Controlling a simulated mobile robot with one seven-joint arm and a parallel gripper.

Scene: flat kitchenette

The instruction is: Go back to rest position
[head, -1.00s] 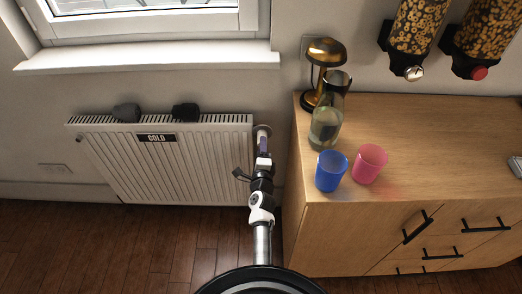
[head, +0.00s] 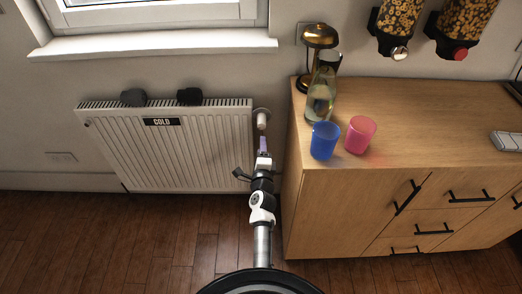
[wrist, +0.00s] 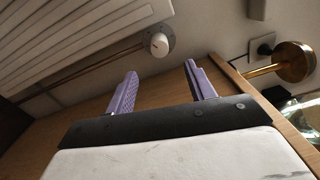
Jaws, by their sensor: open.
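My gripper (head: 263,143) is stretched out ahead of me in the head view, between the radiator's right end and the wooden cabinet. In the wrist view my gripper (wrist: 158,82) shows two purple fingers spread apart with nothing between them. The radiator's white knob (wrist: 158,44) is beyond the fingertips and apart from them. The knob also shows in the head view (head: 262,117), just above the fingers.
The white radiator (head: 180,150) is left, with two dark lumps on top. The wooden cabinet (head: 430,125) is right, bearing a blue cup (head: 324,141), a pink cup (head: 360,135), a glass bottle (head: 319,103) and a brass lamp (head: 319,37). Wooden floor below is clear.

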